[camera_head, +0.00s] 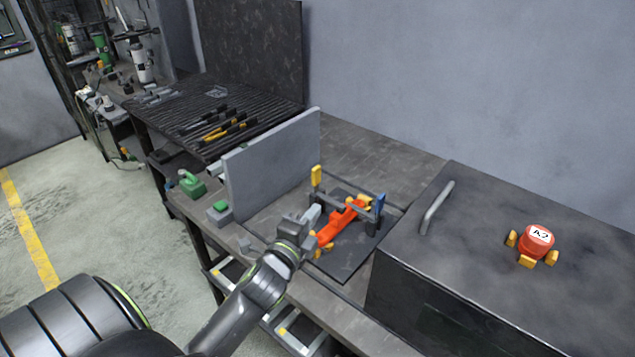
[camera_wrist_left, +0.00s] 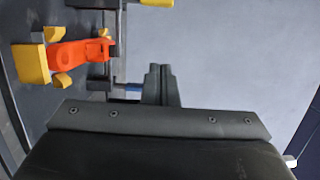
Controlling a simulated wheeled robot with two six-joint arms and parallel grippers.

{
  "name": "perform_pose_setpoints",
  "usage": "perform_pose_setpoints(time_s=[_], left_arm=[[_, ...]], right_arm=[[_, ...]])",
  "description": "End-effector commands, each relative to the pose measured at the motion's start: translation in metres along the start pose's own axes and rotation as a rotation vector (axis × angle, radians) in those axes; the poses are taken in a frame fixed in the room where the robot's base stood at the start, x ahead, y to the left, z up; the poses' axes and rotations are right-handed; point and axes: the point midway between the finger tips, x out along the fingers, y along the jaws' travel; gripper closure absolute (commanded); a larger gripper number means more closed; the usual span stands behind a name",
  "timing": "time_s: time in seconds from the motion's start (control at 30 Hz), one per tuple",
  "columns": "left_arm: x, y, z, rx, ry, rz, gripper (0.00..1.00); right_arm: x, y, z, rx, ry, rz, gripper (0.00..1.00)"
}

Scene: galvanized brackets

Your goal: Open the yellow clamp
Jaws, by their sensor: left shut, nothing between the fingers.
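The yellow clamp handle (camera_head: 317,176) stands upright at the back left of a dark fixture plate (camera_head: 345,262). It also shows, cut off, at the top edge of the left wrist view (camera_wrist_left: 157,3). A blue handle (camera_head: 380,203) stands at the fixture's right; a sliver of blue (camera_wrist_left: 128,92) shows beside my fingers. Grey bars cross an orange-red part (camera_head: 340,222) with yellow pieces, also seen in the wrist view (camera_wrist_left: 85,52). My left gripper (camera_head: 312,214) is shut and empty, in front of the yellow handle and apparently apart from it. My right gripper is out of view.
A grey upright panel (camera_head: 275,160) stands left of the fixture. A dark box (camera_head: 480,270) with a metal handle (camera_head: 437,207) is at the right, bearing a red part (camera_head: 536,241) marked A2. Green-topped items (camera_head: 192,184) and tools (camera_head: 225,128) lie to the left.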

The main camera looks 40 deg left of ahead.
Motion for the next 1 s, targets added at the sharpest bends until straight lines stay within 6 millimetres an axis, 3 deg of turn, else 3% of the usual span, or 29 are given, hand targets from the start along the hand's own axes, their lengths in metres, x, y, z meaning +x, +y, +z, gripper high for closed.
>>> perform_pose_setpoints(time_s=[0.37, 0.9, 1.0], left_arm=[[0.009, 0.000, 0.000, -0.003, -0.001, 0.002, 1.00], [0.102, -0.001, 0.000, -0.003, -0.002, 0.003, 1.00], [0.104, 0.000, 0.016, 0.001, -0.002, 0.005, 1.00]], right_arm=[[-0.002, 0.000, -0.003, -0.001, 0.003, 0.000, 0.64], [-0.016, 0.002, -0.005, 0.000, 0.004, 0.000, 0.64], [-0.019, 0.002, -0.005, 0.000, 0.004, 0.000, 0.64]])
